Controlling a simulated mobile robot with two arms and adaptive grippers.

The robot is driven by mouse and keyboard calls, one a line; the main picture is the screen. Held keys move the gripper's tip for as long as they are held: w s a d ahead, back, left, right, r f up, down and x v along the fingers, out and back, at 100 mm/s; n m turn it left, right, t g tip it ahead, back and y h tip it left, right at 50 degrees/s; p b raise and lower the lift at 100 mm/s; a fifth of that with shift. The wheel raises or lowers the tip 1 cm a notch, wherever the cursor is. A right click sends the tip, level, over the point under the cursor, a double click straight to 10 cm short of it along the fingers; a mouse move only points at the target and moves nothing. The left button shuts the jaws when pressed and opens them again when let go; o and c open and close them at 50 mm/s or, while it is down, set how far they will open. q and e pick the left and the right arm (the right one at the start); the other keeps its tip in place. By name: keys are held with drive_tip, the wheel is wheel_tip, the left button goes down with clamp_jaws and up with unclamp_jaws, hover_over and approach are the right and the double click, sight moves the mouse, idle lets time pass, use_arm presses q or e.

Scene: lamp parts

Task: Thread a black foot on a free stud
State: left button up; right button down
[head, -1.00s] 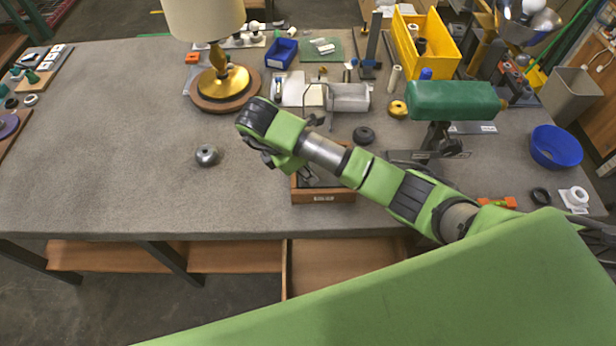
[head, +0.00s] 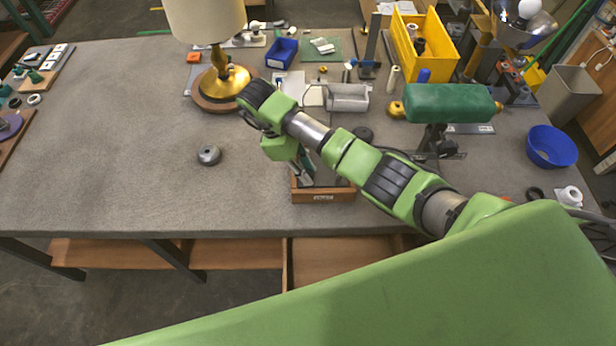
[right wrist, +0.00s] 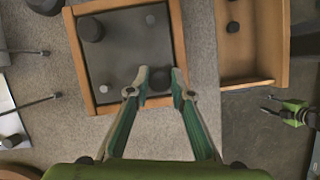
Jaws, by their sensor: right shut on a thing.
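A wooden-framed box (head: 322,197) at the table's front edge holds a dark panel (right wrist: 125,50). In the right wrist view a large black foot (right wrist: 91,28) sits at one corner, and small studs show at two others, one stud (right wrist: 150,18) and another stud (right wrist: 103,88). My right gripper (right wrist: 159,78) is shut on a black foot (right wrist: 160,80) at the remaining corner. Whether that foot touches a stud beneath is hidden. In the head view the right gripper (head: 304,170) points down into the box. My left gripper (right wrist: 266,104) appears open, off the table's front edge.
A round metal piece (head: 209,155) lies left of the box. An open drawer (right wrist: 249,40) juts out below the tabletop. The left tabletop is mostly clear.

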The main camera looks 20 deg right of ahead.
drive_tip(key=c, duration=1.7)
unclamp_jaws()
drive_tip(key=shift+s+f, duration=0.15)
drive_tip(key=shift+f, duration=0.15)
drive_tip(key=shift+r, duration=0.15)
drive_tip(key=shift+w+a+r, duration=0.3)
drive_tip(key=shift+w+r, duration=0.15)
drive_tip(key=shift+r, duration=0.25)
drive_tip(key=shift+a+r, duration=0.15)
drive_tip(key=shift+r, duration=0.5)
drive_tip(key=v, duration=0.9)
drive_tip(key=shift+a+f, duration=0.1)
